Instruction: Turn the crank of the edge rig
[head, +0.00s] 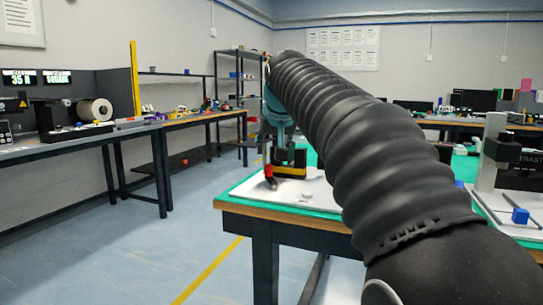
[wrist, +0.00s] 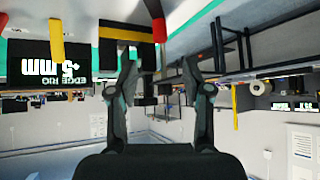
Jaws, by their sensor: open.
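The edge rig (head: 291,170), black and yellow, stands on a white plate on the green-topped table in the head view. Its red crank handle (head: 270,173) is at its left side. The wrist view is upside down; there the red handle (wrist: 157,22) is at the top, just beyond the fingers, beside the yellow bar (wrist: 125,33) of the rig. A black display (wrist: 62,63) reading EDGE RIG is at the left. My gripper (wrist: 160,64) is open, its fingers apart and nothing held between them. In the head view, my arm hides much of the rig's surroundings.
A small pale disc (head: 310,197) lies on the white plate near the table's front. A workbench (head: 100,143) with a reel lines the left wall. At the right, a dark machine and a blue block (head: 520,216) stand on the table. The floor at left is clear.

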